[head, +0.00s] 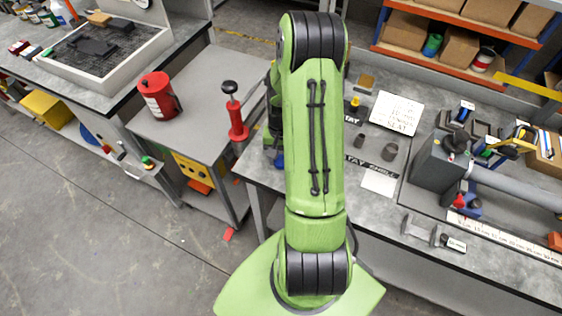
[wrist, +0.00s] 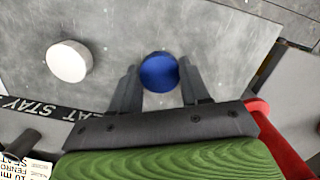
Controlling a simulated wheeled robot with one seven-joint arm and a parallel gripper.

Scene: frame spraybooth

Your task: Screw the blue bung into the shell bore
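The blue bung (wrist: 159,73) shows as a round blue top on the grey bench in the wrist view. My gripper (wrist: 157,68) is open, with one dark finger on each side of the bung. A narrow gap shows at the left finger; the right finger looks very close, and I cannot tell if it touches. In the head view a bit of blue (head: 279,160) shows beside my arm, which hides most of the gripper. A grey block with a grey tube (head: 515,187) stands at the right of the bench; I cannot make out the shell bore.
A white round piece (wrist: 69,61) stands left of the bung. A red-handled tool (head: 238,125) and a red can (head: 158,95) are on the left cart. Dark cylinders (head: 389,152) and a white sign (head: 397,112) are on the bench right of my arm.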

